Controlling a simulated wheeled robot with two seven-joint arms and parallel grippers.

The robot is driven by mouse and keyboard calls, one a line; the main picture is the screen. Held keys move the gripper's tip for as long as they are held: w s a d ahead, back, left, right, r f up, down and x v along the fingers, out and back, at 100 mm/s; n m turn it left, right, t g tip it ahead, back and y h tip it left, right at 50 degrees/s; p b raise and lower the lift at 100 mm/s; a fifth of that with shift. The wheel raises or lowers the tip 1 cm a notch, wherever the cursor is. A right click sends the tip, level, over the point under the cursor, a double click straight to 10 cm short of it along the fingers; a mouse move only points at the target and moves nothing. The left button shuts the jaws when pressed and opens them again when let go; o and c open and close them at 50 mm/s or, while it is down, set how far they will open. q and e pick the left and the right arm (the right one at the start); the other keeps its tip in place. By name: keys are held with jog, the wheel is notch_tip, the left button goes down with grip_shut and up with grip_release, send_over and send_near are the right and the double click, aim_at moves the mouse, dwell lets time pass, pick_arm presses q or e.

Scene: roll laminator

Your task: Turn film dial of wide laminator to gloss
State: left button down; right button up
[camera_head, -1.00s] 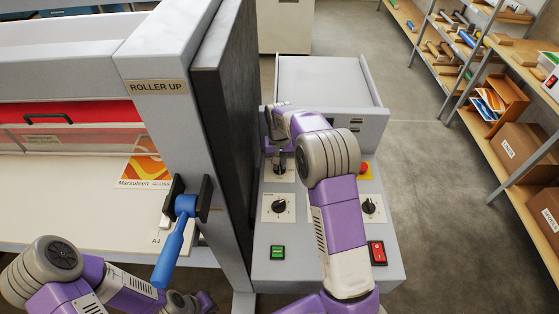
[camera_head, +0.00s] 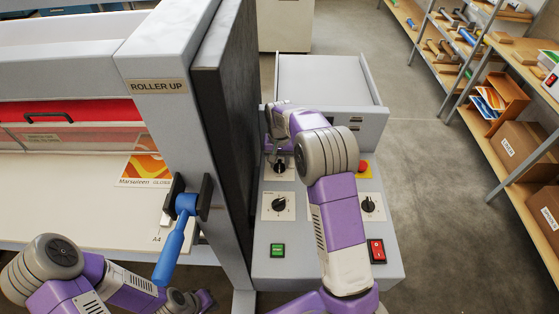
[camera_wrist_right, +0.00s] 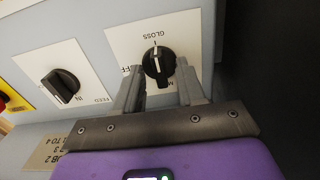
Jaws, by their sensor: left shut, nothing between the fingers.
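The film dial (camera_wrist_right: 157,65) is a black knob on a white plate in the right wrist view, with GLOSS, OFF and a partly hidden third label around it. Its ridge runs roughly toward the GLOSS mark, with a white line on it. The dial (camera_head: 280,167) also shows in the head view, under my right gripper (camera_head: 279,152). In the right wrist view my right gripper (camera_wrist_right: 160,72) is open, with one finger on each side of the knob; I see gaps beside it. My left gripper (camera_head: 207,302) is low by the bottom edge, shut and partly hidden.
A feed dial (camera_wrist_right: 61,89) sits beside it. The panel also has another dial (camera_head: 281,206), a green start button (camera_head: 277,251), a red switch (camera_head: 376,251) and a red stop button (camera_head: 363,168). A blue lever (camera_head: 178,235) stands left of the dark side wall (camera_head: 225,120).

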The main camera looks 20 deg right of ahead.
aim_at(280, 164)
notch_tip(280, 164, up, 8)
jog(key=shift+f, duration=0.2)
dwell(0.4)
dwell(0.4)
